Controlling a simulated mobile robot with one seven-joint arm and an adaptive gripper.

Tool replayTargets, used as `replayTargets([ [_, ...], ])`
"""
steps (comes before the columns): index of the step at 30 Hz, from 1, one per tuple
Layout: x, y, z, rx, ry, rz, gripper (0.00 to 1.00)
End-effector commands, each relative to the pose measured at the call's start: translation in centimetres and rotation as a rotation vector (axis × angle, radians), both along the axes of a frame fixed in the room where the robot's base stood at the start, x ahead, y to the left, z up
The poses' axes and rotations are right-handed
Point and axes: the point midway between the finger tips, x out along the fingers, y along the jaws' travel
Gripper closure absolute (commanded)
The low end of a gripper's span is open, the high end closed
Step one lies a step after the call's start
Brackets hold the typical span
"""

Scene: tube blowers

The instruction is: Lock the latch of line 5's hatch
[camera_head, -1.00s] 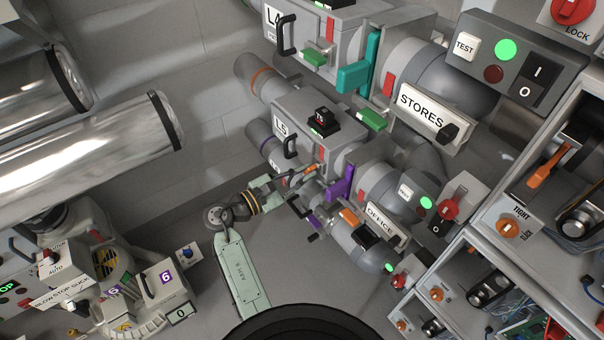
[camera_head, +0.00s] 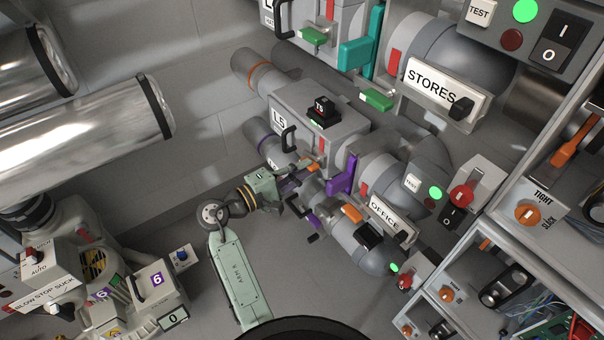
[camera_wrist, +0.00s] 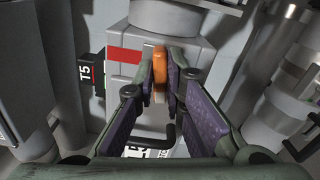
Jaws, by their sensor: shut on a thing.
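Line 5's grey housing (camera_head: 335,132) carries an L5 label, a black handle (camera_head: 288,138) and a black T5 block (camera_head: 322,108). An orange latch (camera_head: 313,166) sits low on its side, by a red strip (camera_head: 322,147). My gripper (camera_wrist: 161,88) is shut on the latch. In the head view my gripper (camera_head: 303,176) reaches the latch from the lower left. The fingers hide part of the latch, and I cannot tell whether it is locked.
A purple lever (camera_head: 343,178) stands close right of the latch. Line 4's housing with a teal lever (camera_head: 360,40) is above. The OFFICE sign (camera_head: 385,216) and more pipework lie lower right. Open floor shows left of my arm.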

Motion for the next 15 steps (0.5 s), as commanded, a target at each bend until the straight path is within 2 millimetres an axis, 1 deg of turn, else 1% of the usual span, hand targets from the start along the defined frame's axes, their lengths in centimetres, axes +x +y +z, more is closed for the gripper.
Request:
replayTargets([
  [1,-0.02,0.01,-0.36,0.018,-0.024,0.000,1.00],
  [7,-0.04,-0.04,-0.34,0.078,-0.106,-0.001,1.00],
  [15,-0.04,0.00,-0.22,0.116,-0.156,0.000,1.00],
])
